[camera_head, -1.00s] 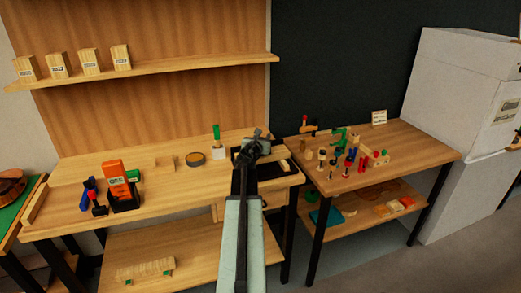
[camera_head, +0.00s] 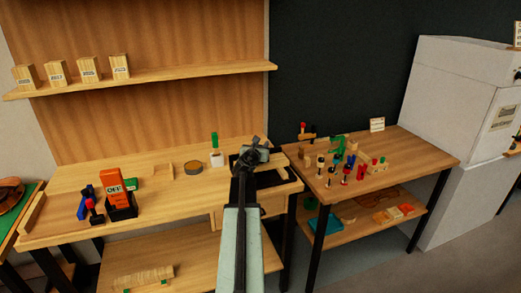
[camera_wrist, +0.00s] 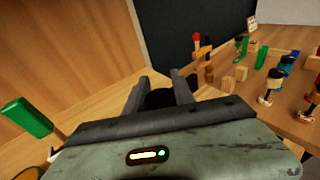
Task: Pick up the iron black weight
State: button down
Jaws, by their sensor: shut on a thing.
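My gripper (camera_wrist: 160,84) is shut on a dark round thing, the iron black weight (camera_wrist: 159,98), which shows between the two fingers in the wrist view. Only part of the weight shows; its lower side is hidden behind the gripper body. In the head view, my gripper (camera_head: 252,154) is over the right end of the long wooden bench, above a dark tray (camera_head: 270,179). The weight cannot be told apart from the gripper there.
An orange device marked OFF (camera_head: 113,187) is further left. The right-hand table (camera_head: 420,153) holds many small tools and pegs. A shelf (camera_head: 190,76) runs above the bench.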

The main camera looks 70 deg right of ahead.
notch_tip(320, 180, up, 10)
jog(key=p, duration=0.9)
jog(key=shift+f, duration=0.1)
